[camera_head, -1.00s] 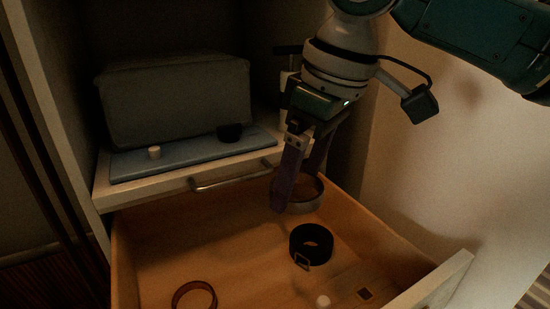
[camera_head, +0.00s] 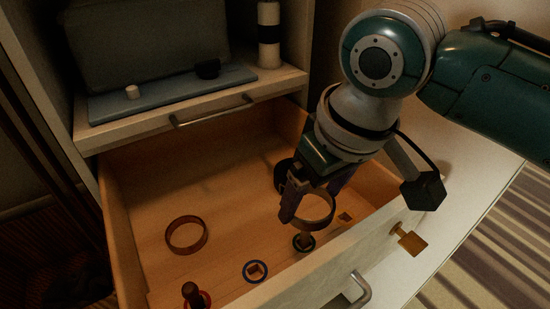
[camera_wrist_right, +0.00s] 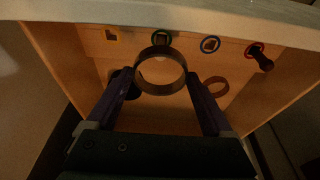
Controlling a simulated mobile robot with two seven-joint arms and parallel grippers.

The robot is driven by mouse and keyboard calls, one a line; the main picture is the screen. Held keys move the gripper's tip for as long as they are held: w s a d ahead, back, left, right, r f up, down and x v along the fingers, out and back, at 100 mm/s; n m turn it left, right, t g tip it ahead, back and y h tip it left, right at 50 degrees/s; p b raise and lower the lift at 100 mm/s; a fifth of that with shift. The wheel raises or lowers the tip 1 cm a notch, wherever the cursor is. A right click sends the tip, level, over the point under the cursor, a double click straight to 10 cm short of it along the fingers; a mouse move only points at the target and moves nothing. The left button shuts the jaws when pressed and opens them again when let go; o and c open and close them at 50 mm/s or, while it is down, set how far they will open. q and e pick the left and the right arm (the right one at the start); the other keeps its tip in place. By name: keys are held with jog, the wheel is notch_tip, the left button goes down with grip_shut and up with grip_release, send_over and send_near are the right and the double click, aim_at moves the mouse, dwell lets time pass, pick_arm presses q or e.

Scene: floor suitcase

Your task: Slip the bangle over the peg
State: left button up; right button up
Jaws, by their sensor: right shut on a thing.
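My right gripper (camera_head: 312,205) is shut on a metallic bangle (camera_head: 315,226) and holds it above the right part of the open drawer, near its front wall. In the right wrist view the bangle (camera_wrist_right: 160,91) sits between the two fingers. A dark peg (camera_head: 190,289) stands in a red ring at the drawer's front left; it also shows in the right wrist view (camera_wrist_right: 263,61). Small square pieces stand in a blue ring (camera_head: 255,271) and a dark green ring (camera_head: 304,242). The bangle is apart from all of these. My left gripper is out of view.
A brown ring (camera_head: 186,236) lies on the drawer floor at left. A black coiled belt (camera_head: 282,176) is partly hidden behind my gripper. The drawer front (camera_head: 330,262) has a handle and a brass piece (camera_head: 409,239). A blue board (camera_head: 170,93) lies behind.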

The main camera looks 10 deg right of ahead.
notch_tip(320, 180, down, 4)
jog(key=shift+r+b, duration=0.1)
jog(key=shift+b, duration=0.5)
notch_tip(320, 180, down, 4)
jog(key=shift+f+b, duration=0.2)
jog(key=shift+b, duration=1.05)
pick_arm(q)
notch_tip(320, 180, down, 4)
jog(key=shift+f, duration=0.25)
pick_arm(e)
jog(key=o, duration=1.1)
jog(key=shift+f, duration=0.1)
